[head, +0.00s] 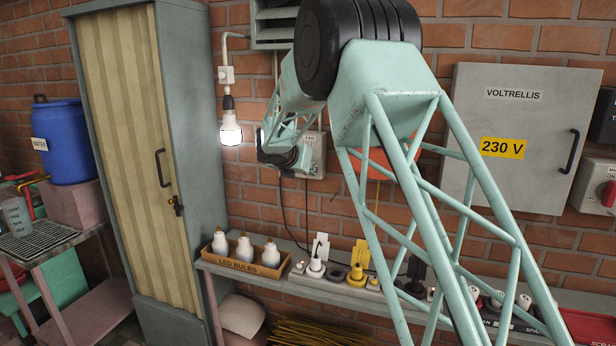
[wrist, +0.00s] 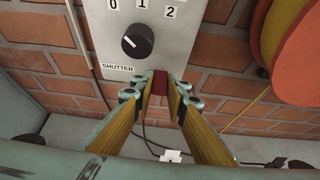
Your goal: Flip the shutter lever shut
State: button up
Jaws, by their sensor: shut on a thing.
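A light grey control box (wrist: 180,25) carries a black knob (wrist: 137,41), the marks 0, 1 and 2, and a SHUTTER label (wrist: 118,68). It also shows in the head view (head: 317,143), partly behind my arm. A dark red lever piece (wrist: 160,82) shows at the lower edge of the box, between my fingertips. My gripper (wrist: 161,88) is shut on this red piece, with yellow-brown fingers on both sides of it. The rest of the lever is hidden by the fingers. In the head view my arm hides the lever and the fingers. A louvred vent (head: 276,22) is at the top of the wall.
A lit bulb (head: 230,130) hangs left of the box. An orange-red round thing (wrist: 296,50) is close on the right. Below, a shelf holds an LED BULBS tray (head: 240,267), plugs and cables (wrist: 145,135). A 230 V cabinet (head: 515,110) is on the right.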

jog(key=shift+f+t+b, duration=0.4)
jog(key=shift+t+b, duration=0.2)
jog(key=shift+b, duration=1.35)
jog(key=shift+s+f+t+b, duration=0.1)
jog(key=shift+f+t+b, duration=0.1)
jog(key=shift+t+b, duration=0.5)
jog(key=shift+f+t+h+b, duration=0.3)
jog(key=shift+t+h+b, duration=0.1)
jog(key=shift+t+b, duration=0.1)
jog(key=shift+f+t+h, duration=0.2)
jog(key=shift+f+t, duration=0.1)
jog(key=shift+t, duration=0.45)
jog(key=shift+f+t+h, duration=0.2)
jog(key=shift+f+t, duration=0.1)
jog(key=shift+t, duration=0.45)
jog(key=o, duration=0.8)
jog(key=shift+o, duration=0.3)
